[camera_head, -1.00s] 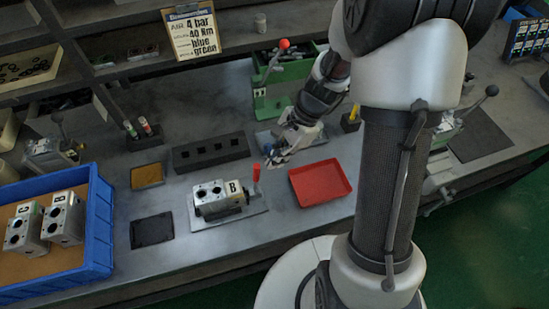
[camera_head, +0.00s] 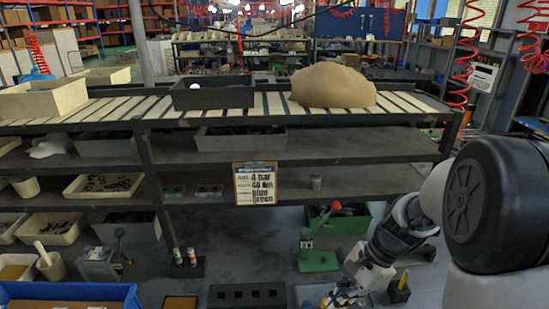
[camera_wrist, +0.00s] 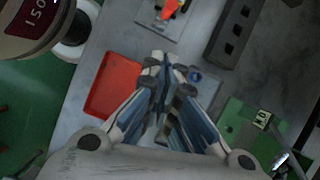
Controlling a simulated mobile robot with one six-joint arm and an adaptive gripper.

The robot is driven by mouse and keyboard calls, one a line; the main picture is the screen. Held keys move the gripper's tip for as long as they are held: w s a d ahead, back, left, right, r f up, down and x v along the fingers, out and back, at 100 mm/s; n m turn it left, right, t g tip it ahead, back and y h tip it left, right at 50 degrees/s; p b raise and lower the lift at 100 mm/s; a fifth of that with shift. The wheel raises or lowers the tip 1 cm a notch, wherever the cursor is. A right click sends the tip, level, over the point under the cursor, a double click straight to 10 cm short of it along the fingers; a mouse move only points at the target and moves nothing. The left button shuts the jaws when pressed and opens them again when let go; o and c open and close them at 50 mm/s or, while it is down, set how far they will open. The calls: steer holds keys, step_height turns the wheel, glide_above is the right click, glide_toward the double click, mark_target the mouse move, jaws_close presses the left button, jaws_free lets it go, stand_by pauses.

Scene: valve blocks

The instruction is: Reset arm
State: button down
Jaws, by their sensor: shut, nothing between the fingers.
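My gripper (camera_wrist: 163,78) shows in the wrist view with its fingers together and nothing between them. It is above the bench, between the red tray (camera_wrist: 112,85) on the left and the black holed block (camera_wrist: 232,35) at the upper right. In the head view my gripper (camera_head: 338,298) is at the bottom edge, to the right of the black holed block (camera_head: 247,295) and below the green lever press (camera_head: 318,258). My arm comes in from the right. The red tray is out of the head view.
A card (camera_head: 256,184) reading 4 bar, 40 Nm, blue, green hangs on the shelf. A blue crate (camera_head: 70,291) is at the lower left. A yellow-topped block (camera_head: 399,289) stands beside my arm. Shelves with bins rise behind the bench.

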steer(key=s+a+r+n+t+h, duration=0.1)
steer(key=s+r+n+t+h, duration=0.1)
steer(key=s+r+n, duration=0.5)
steer(key=s+a+r+n+t+h, duration=0.2)
steer(key=s+r+n+t+h, duration=0.1)
steer(key=s+r+n, duration=0.5)
steer(key=shift+s+a+r, duration=0.15)
steer(key=shift+s+a, duration=0.1)
steer(key=shift+s, duration=0.45)
